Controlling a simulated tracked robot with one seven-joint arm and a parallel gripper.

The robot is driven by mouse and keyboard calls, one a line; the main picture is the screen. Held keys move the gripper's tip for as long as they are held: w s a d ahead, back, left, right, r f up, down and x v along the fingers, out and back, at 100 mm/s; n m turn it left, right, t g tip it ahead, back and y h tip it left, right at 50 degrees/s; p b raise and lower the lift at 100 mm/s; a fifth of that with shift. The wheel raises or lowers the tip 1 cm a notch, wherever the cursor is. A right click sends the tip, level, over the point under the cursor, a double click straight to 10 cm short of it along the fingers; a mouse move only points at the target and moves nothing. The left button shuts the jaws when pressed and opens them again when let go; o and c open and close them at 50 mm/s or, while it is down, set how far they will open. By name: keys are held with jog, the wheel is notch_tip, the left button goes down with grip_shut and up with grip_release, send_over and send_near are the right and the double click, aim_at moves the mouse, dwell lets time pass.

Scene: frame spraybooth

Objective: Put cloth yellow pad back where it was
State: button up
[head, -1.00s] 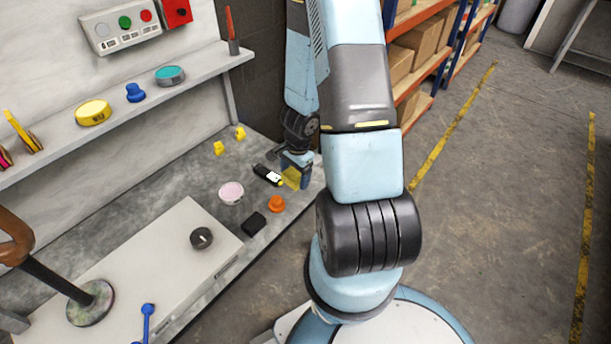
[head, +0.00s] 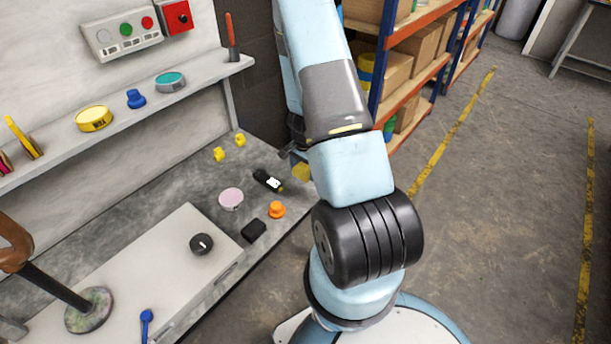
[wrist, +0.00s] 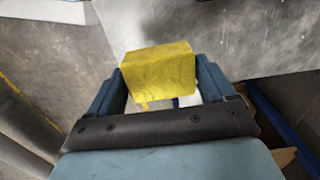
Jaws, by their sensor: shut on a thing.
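The yellow cloth pad (wrist: 160,72) is between the two fingers of my gripper (wrist: 160,88) in the wrist view. The fingers press on its left and right sides. In the head view the yellow pad (head: 301,172) shows as a small patch just beyond the right edge of the grey worktop (head: 180,168), beside my arm. Most of my gripper is hidden behind my arm there.
On the worktop stand a black device with a white label (head: 268,181), a pink disc (head: 231,199), an orange knob (head: 277,210), a black block (head: 253,230) and two small yellow pieces (head: 240,140). A wall shelf (head: 150,103) runs above. Racks with boxes (head: 400,65) stand behind my arm.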

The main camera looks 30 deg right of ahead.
aim_at(304, 169)
jog(key=w+f, duration=0.1)
jog(key=w+d+f, duration=0.1)
jog(key=f, duration=0.1)
jog(key=shift+d, duration=0.2)
jog(key=shift+w+d+f, duration=0.25)
jog(key=shift+w+f, duration=0.1)
jog(key=shift+f, duration=0.2)
jog(key=shift+c, duration=0.6)
notch_tip(304, 169, down, 3)
jog(key=shift+r, duration=0.1)
jog(key=shift+c, duration=0.4)
jog(key=o, duration=0.9)
jog(key=shift+f, duration=0.2)
jog(key=shift+o, duration=0.4)
jog(key=shift+s, duration=0.15)
jog(key=shift+r, duration=0.1)
